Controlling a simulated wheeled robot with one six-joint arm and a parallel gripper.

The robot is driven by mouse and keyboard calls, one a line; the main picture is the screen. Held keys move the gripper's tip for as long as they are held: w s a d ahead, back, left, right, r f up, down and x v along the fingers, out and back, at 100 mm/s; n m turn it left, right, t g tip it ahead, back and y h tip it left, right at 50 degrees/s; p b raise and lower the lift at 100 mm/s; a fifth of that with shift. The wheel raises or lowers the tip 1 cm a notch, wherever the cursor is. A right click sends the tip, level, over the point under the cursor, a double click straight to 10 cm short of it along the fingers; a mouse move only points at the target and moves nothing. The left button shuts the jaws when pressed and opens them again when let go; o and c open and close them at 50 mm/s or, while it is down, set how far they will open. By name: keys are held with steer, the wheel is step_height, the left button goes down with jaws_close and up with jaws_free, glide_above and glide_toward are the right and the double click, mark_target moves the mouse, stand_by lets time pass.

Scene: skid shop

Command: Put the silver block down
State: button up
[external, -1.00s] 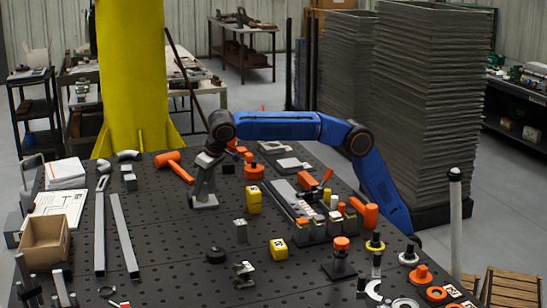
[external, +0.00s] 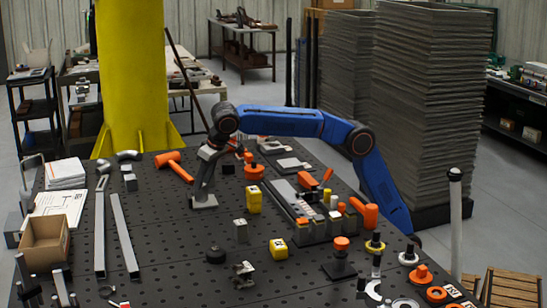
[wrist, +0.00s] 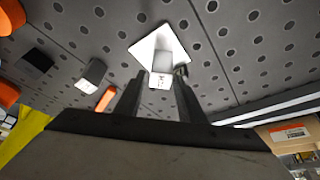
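A silver block (wrist: 163,64) stands on a pale square plate (wrist: 147,47) on the dark perforated table, ahead of my fingertips in the wrist view. My gripper (wrist: 161,82) is over it, with one finger on each side and narrow gaps to the block; it looks open. In the external view my gripper (external: 203,183) points down at the plate (external: 204,203), and the block there is largely hidden by the fingers.
Yellow blocks (external: 254,199) (external: 279,249) stand to the right of the plate. An orange mallet (external: 176,166) lies behind it, and long metal bars (external: 124,235) lie left. The table around the plate is fairly clear.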

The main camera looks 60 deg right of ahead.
steer(key=v, duration=0.9)
